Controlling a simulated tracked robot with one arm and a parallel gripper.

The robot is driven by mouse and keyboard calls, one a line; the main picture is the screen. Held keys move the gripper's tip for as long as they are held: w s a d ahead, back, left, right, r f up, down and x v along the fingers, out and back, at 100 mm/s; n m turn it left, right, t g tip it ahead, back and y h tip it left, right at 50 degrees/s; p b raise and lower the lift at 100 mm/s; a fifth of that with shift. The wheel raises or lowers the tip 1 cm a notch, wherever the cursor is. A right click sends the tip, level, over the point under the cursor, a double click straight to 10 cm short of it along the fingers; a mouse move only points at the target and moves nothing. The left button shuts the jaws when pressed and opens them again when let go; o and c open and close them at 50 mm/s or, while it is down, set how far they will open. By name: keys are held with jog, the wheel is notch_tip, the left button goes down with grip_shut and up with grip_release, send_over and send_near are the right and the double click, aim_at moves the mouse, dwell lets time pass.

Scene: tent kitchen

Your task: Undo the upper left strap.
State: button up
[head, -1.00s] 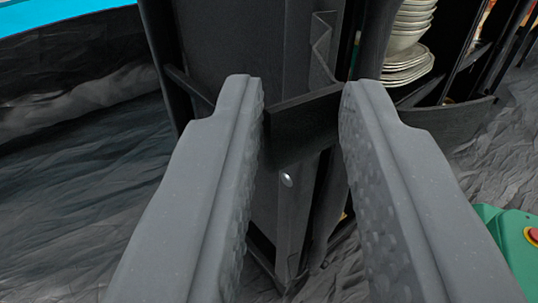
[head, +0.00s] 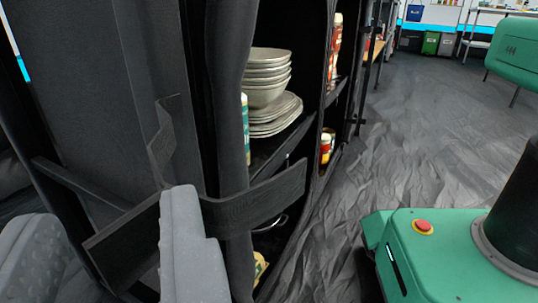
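The upper left strap (head: 255,207) is a wide black band at the front of a dark fabric cabinet (head: 80,100). It curves around the cabinet's post, and its other part (head: 120,243) shows between the fingers as a flat strip. Part of it is hidden behind the right finger. A second bent black strip (head: 163,140) stands out from the cabinet side above. My gripper (head: 115,235) is at the lower left of the view, with its two grey fingers well apart. I see no clear contact between both fingers and the strap.
Right of the post, open shelves hold stacked bowls and plates (head: 272,90) and bottles and jars (head: 328,145). Wrinkled grey floor (head: 400,140) lies free to the right. Bins (head: 430,43) and a table stand far back. My green base is at the lower right.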

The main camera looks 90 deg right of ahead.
jog(key=shift+x, duration=0.95)
jog(key=s+d+r+p, duration=0.2)
jog(key=s+d, duration=0.1)
jog(key=s, duration=0.4)
jog(key=s+d+r+p, duration=0.3)
jog(key=s, duration=0.4)
jog(key=shift+s, duration=0.2)
grip_shut()
jog(key=shift+a+f, duration=0.1)
